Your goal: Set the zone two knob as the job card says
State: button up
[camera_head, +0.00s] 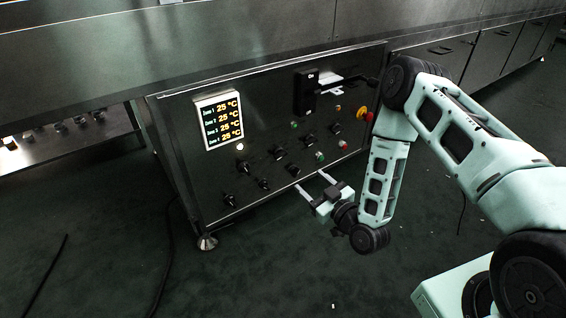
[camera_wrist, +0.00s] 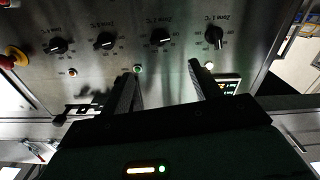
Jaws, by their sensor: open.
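The control panel (camera_head: 215,180) carries a row of black knobs. The zone two knob (camera_wrist: 160,38) is second from the right in the wrist view, beside the zone one knob (camera_wrist: 214,37). In the head view I take it to be the second knob (camera_head: 279,153) from the left in the upper row. Its exact setting is too small to read. My gripper (camera_head: 313,183) is open and empty, in front of the panel's lower edge. In the wrist view its fingers (camera_wrist: 165,70) point towards the knob row, apart from the knobs. I see no readable job card.
A display (camera_head: 218,119) shows 25 °C on several lines. A black box (camera_head: 306,92) and a red-and-yellow stop button (camera_head: 364,113) stick out from the panel. Small indicator lights (camera_wrist: 138,68) sit near the knobs. The floor (camera_head: 300,265) before the panel is clear, with cables to the left.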

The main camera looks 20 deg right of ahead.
aim_at(282, 157)
jog(key=b+x, duration=0.5)
jog(key=x, duration=0.8)
jog(key=shift+f, duration=0.15)
jog(key=shift+b+x, duration=0.35)
jog(key=shift+x, duration=0.4)
jog(key=shift+c, duration=0.3)
jog(key=c, duration=0.9)
